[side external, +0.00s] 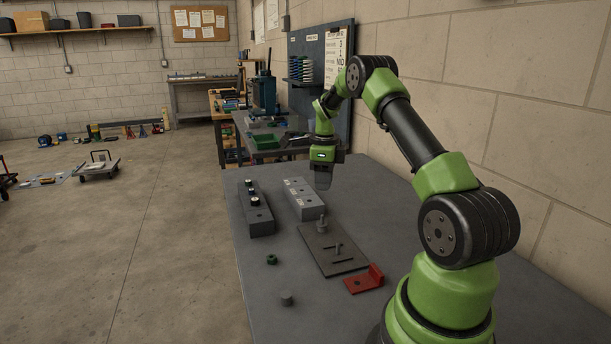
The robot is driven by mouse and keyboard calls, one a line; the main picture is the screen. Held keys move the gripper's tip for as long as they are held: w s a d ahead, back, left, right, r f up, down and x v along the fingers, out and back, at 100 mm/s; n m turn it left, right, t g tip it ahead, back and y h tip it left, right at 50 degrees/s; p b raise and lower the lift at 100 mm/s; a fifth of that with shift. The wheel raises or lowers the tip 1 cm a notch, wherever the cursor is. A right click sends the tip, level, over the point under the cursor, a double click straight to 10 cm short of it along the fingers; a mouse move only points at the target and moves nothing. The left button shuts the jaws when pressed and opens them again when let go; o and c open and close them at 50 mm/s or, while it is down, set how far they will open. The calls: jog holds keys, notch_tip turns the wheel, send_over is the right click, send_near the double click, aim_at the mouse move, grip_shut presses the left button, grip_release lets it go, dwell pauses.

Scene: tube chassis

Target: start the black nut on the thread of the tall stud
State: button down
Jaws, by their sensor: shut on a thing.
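My gripper (323,182) is at the far right part of the table, near the far end of a pale grey block. Its fingers look shut, and what is between them is too small and dark to make out. I cannot pick out the black nut for certain. A dark flat plate (318,254) lies nearer to the camera, bearing two upright grey studs. One stud (322,224) is at its far edge, the other stud (338,248) near its middle. I cannot tell surely which is taller. My gripper is apart from both, beyond the plate.
A dark grey block (259,218) holds several small black and pale parts. The pale grey block (303,202) has holes and labels. A wall stands at right.

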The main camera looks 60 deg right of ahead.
jog(key=shift+f, duration=3.3)
jog(key=shift+f, duration=0.25)
jog(key=shift+f, duration=1.15)
jog(key=c, duration=0.9)
grip_release()
